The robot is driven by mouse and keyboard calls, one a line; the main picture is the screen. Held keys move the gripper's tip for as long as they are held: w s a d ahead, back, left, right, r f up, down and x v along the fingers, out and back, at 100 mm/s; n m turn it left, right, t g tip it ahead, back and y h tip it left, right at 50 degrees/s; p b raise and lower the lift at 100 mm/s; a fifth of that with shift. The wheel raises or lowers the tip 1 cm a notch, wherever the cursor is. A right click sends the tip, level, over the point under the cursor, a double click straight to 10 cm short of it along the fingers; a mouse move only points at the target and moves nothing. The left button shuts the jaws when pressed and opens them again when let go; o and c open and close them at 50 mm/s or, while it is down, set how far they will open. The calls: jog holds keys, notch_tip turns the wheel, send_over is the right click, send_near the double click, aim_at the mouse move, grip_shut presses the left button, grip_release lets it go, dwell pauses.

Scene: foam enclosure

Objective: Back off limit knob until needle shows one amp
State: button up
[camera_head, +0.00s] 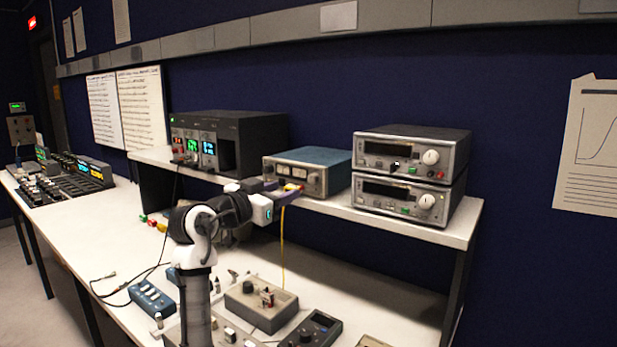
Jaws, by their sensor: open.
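A supply box with a blue top (318,158) stands on the raised shelf, with a meter window (291,171) on its front. The needle is too small to read. A small round knob (312,178) shows at the right of that front; its marking is not legible. My gripper (288,189) is open, in front of the lower left of the box. The gripper hides part of the front there, and I cannot tell whether it touches anything. Small red and yellow parts show by the fingertips, and a yellow lead (283,250) hangs below.
Two stacked grey instruments (405,170) stand right of the box, and a dark unit with lit displays (230,140) stands left. The shelf edge (400,224) runs below. On the bench lie a grey box (262,304), a blue strip (151,297), a handheld meter (312,328) and loose cables.

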aim_at(311, 180)
jog(key=p+x, duration=0.3)
jog(key=x, duration=0.5)
jog(key=shift+r, duration=0.15)
jog(key=shift+w+d, duration=0.35)
jog(key=shift+w, duration=0.15)
grip_shut()
jog(key=shift+n, duration=0.4)
jog(key=n+p, duration=0.1)
jog(key=n, duration=0.2)
jog(key=shift+n, duration=0.4)
jog(key=shift+n+p, duration=0.4)
jog(key=shift+n, duration=1.7)
